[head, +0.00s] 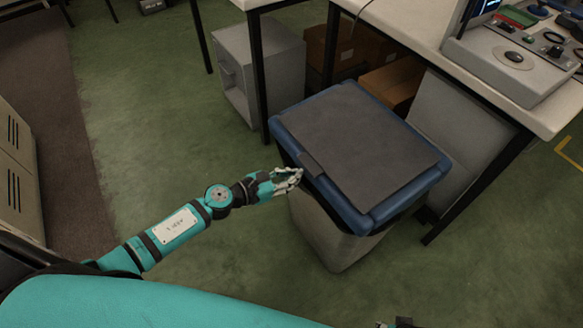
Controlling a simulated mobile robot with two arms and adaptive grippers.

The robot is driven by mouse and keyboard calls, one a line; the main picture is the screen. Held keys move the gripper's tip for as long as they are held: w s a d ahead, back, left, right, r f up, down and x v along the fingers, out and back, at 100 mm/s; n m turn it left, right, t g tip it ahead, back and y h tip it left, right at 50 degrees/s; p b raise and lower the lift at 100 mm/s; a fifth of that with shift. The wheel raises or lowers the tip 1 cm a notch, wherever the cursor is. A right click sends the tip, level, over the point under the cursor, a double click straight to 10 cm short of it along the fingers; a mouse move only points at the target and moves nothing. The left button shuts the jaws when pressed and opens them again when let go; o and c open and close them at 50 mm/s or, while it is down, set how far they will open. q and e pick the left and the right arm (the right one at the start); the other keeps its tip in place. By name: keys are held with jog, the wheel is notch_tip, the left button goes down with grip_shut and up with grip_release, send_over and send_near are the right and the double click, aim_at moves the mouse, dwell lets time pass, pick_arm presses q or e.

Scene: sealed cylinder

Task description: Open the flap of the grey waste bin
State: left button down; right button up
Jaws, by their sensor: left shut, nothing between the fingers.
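The grey waste bin (338,238) stands on the floor in the middle of the head view, with a blue rim (436,174) around its top. Its dark grey flap (362,138) lies flat and closed within the rim. A small dark lip (311,163) sticks out at the flap's left edge. My left gripper (299,178) is shut and empty, close by the bin's left side near that lip. I cannot tell whether its fingertips touch the bin. A small light and dark piece at the bottom edge may be part of my right gripper; most of it is cut off.
A white-topped desk (408,33) with dark legs stands just behind and right of the bin, with a control console (512,55) on it. Cardboard boxes (392,84) and a grey cabinet (258,66) stand under the desks. Lockers (17,172) line the left. Green floor left of the bin is clear.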

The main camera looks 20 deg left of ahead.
pick_arm(q)
jog(key=shift+s+r+p, duration=0.1)
jog(key=shift+r+p, duration=0.45)
jog(key=shift+r, duration=0.55)
pick_arm(e)
jog(key=shift+s+d+f, duration=0.1)
jog(key=shift+s+f, duration=0.3)
jog(key=shift+f, duration=0.35)
jog(key=shift+s+f, duration=0.4)
jog(key=shift+f, duration=0.35)
jog(key=shift+s+d+f, duration=0.1)
jog(key=shift+s+f, duration=0.3)
jog(key=shift+f, duration=0.35)
pick_arm(q)
jog(key=shift+r, duration=0.1)
